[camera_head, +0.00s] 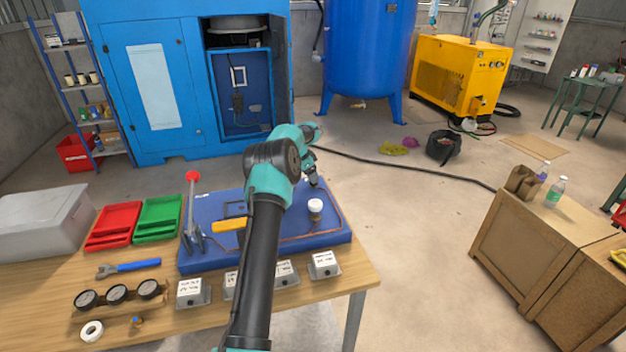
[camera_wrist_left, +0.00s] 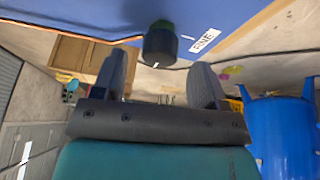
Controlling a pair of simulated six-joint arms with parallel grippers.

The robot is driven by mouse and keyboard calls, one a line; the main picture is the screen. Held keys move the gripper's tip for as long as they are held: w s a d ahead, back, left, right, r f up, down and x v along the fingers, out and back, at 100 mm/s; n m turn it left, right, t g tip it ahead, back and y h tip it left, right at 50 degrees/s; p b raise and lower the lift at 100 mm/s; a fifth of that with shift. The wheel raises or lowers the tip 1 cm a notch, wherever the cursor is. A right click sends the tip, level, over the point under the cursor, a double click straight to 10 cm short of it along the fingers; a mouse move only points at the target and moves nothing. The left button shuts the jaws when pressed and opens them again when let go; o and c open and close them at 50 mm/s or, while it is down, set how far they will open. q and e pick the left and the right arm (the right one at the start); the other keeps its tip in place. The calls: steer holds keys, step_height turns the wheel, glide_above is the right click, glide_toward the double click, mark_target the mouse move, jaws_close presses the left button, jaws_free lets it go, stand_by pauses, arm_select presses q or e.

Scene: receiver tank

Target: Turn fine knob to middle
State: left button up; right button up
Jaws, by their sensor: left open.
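The fine knob (camera_wrist_left: 160,46) is a dark round knob with a green band, on the blue panel (camera_head: 335,238). In the left wrist view it shows ahead of and roughly between my left fingers, beside a white label (camera_wrist_left: 204,41) reading "FINE". The picture does not show contact. My right gripper is not in view.
A white-topped knob (camera_head: 315,205) stands on the panel close to my left gripper. A red-balled lever (camera_head: 193,177) and a yellow handle (camera_head: 229,225) are further left. White labelled boxes (camera_head: 324,264) line the panel's front.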

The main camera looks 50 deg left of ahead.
arm_select(q)
steer(key=shift+x, duration=1.4)
steer(key=shift+c, duration=0.2)
steer(key=c, duration=0.9)
steer(key=shift+o, duration=0.2)
steer(key=shift+n, duration=0.4)
steer(key=n+y, duration=0.2)
steer(key=n, duration=0.2)
steer(key=shift+d, duration=0.1)
steer(key=n, duration=0.2)
steer(key=n+y, duration=0.1)
steer(key=n, duration=0.1)
steer(key=shift+d+y, duration=0.1)
steer(key=shift+y, duration=0.2)
steer(key=n+y, duration=0.1)
steer(key=n, duration=0.1)
steer(key=n+g, duration=0.1)
steer(key=n, duration=0.2)
steer(key=shift+y, duration=0.4)
steer(key=shift+w+n+g+y, duration=0.1)
steer(key=shift+n+g+y, duration=0.2)
steer(key=shift+n, duration=0.95)
steer(key=shift+n+g+y, duration=0.1)
steer(key=shift+n+g, duration=0.3)
steer(key=shift+n, duration=0.85)
